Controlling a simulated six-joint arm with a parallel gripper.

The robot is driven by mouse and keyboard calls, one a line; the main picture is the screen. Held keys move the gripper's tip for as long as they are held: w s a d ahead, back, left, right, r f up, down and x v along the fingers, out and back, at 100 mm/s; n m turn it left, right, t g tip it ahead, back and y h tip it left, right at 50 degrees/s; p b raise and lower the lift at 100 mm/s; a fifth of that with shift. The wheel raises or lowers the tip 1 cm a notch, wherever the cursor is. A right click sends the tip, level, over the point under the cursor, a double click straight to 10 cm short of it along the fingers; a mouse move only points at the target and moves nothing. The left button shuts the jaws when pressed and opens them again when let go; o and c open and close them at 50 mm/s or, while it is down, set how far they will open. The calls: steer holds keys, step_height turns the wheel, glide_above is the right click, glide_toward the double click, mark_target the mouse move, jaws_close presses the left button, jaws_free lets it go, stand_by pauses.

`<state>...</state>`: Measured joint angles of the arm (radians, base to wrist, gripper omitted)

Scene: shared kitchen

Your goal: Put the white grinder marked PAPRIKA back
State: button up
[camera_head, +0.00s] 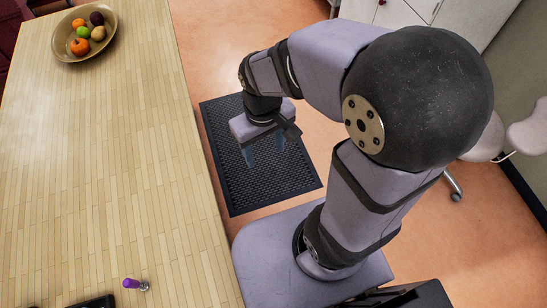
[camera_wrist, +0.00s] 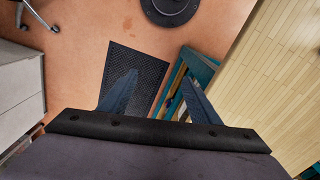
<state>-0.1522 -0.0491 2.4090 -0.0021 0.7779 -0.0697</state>
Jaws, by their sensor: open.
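I see no white grinder marked PAPRIKA in either view. My gripper (camera_head: 264,149) is open and empty, pointing down over the black floor mat beside the table. In the wrist view its two fingers (camera_wrist: 158,80) stand apart with the floor and mat between and beyond them. A small purple-topped item (camera_head: 133,284) stands near the table's front right edge; no marking on it can be read, and it is far from my gripper.
The wooden table (camera_head: 110,150) is mostly bare. A fruit bowl (camera_head: 60,47) stands at its far end. A dark item (camera_head: 92,302) is cut off at the bottom edge. The black mat (camera_head: 228,185) lies on the floor. Cabinets (camera_head: 480,20) stand at the back right.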

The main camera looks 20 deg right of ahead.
steer(key=shift+o, duration=0.4)
steer(key=s+d+m, duration=0.1)
steer(key=s+d, duration=0.1)
steer(key=s+d+f+m, duration=0.1)
steer(key=d, duration=0.1)
steer(key=shift+s+f+m, duration=0.2)
steer(key=shift+s+m, duration=0.1)
steer(key=shift+s, duration=0.05)
steer(key=shift+w+a, duration=0.1)
